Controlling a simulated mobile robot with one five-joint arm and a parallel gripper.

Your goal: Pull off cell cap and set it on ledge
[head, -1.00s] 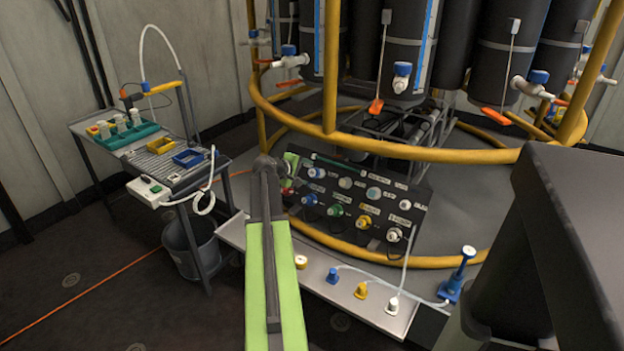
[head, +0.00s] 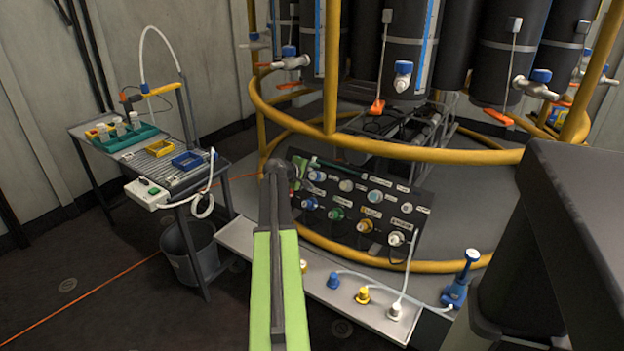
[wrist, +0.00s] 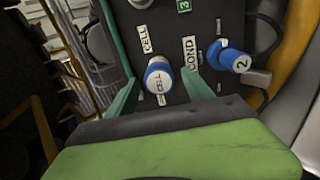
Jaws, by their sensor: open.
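The cell cap (wrist: 160,82) is blue and white, seated on the dark panel (wrist: 212,25) below the CELL label. In the wrist view my gripper (wrist: 162,78) is open, with one teal finger to each side of the cap. I cannot tell whether either finger touches it. The grey ledge (head: 318,288) runs along the floor side in front of the panel.
A second blue cap marked 2 (wrist: 234,58) sits close to the right finger.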

